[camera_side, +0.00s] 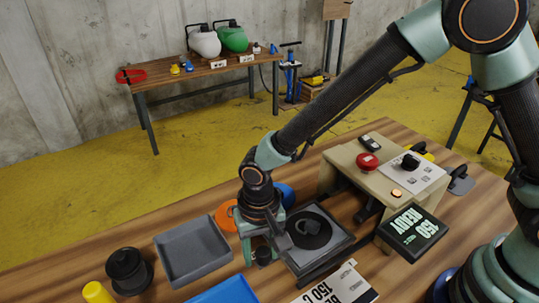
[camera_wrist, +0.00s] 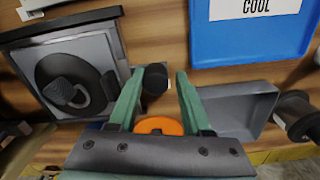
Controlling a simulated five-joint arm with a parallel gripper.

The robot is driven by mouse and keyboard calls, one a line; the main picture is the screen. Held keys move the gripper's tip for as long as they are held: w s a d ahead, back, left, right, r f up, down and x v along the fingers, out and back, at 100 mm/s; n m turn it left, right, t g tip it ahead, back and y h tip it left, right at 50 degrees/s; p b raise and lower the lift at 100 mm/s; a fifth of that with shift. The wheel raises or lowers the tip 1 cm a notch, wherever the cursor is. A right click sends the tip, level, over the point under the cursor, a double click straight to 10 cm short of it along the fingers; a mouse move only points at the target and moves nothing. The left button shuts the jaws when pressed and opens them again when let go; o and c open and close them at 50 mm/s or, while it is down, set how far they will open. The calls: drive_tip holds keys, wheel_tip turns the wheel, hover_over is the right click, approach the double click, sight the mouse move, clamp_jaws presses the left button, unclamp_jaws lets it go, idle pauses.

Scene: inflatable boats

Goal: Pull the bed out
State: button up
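The bed (camera_side: 322,262) is a grey, square slide-out plate with a dark rim, standing out from the front of the press. A black round patch with a valve fitting lies on it. It also shows in the wrist view (camera_wrist: 45,60), at left. A dark knob (camera_wrist: 153,80) sits beside the bed's edge, and it shows in the side view (camera_side: 263,256). My gripper (camera_side: 262,250) points down beside the bed, with its green fingers apart. In the wrist view my gripper (camera_wrist: 160,85) has the knob between its fingers, nearer the left one; contact is unclear.
The beige press (camera_side: 350,180) with a red button and a "150 READY" display (camera_side: 412,230) stands behind the bed. A grey tray (camera_side: 193,250), a blue tray (camera_side: 225,292), an orange disc (camera_side: 226,216) and a black spool (camera_side: 129,271) lie left. A "150" card (camera_side: 338,288) lies in front.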

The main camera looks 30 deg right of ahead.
wheel_tip(320, 180, up, 12)
idle(0.5)
drive_tip(key=s+d+r+n+t, duration=0.1)
drive_tip(key=d+r, duration=0.4)
drive_tip(key=d, duration=0.8)
drive_tip(key=s+d+r+n+t, duration=0.1)
drive_tip(key=d+r+t, duration=0.3)
drive_tip(key=d, duration=0.9)
drive_tip(key=shift+s+r+n+t, duration=0.3)
drive_tip(key=shift+s+r, duration=0.4)
drive_tip(key=shift+s, duration=0.05)
